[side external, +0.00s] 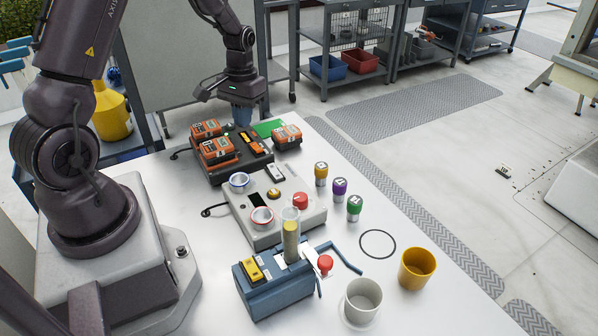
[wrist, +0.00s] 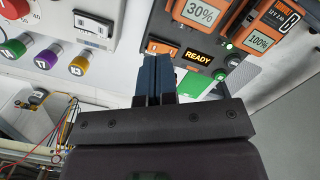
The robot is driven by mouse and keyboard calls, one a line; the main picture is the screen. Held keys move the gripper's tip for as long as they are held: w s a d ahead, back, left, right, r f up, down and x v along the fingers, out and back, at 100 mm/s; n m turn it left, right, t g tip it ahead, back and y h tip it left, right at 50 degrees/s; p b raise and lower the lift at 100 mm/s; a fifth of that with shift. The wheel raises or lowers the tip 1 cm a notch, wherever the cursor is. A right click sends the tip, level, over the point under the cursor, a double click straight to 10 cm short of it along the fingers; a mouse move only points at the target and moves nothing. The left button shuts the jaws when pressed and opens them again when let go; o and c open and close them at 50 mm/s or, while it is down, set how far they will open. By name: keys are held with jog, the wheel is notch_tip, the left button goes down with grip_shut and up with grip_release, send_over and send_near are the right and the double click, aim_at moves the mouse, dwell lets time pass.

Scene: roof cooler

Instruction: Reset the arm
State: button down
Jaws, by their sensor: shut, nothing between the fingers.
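My gripper (side external: 241,114) hangs at the far end of the white table, fingers pointing down, just behind the dark charging station (side external: 238,170). In the wrist view my gripper's blue fingers (wrist: 160,78) are pressed together with nothing between them. The station holds orange battery packs (side external: 217,150), with another orange pack (side external: 287,136) at its right. The wrist view shows a lit READY display (wrist: 198,57) and packs reading 30% (wrist: 201,12) and 100% (wrist: 260,41). Whether the fingers touch anything is hidden in the side view.
Yellow, purple and green capped cylinders (side external: 339,189) line the right. A black ring (side external: 377,244), white cup (side external: 362,299) and yellow cup (side external: 416,268) lie front right.

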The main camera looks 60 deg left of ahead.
jog(key=s+d+r+m+t, duration=0.3)
jog(key=s+d+r, duration=0.3)
jog(key=d+r, duration=0.4)
jog(key=s+d+r+m+t, duration=0.3)
jog(key=s+d+r, duration=0.2)
jog(key=d+r, duration=0.5)
notch_tip(320, 180, up, 2)
jog(key=shift+s+y, duration=0.3)
jog(key=shift+s, duration=0.05)
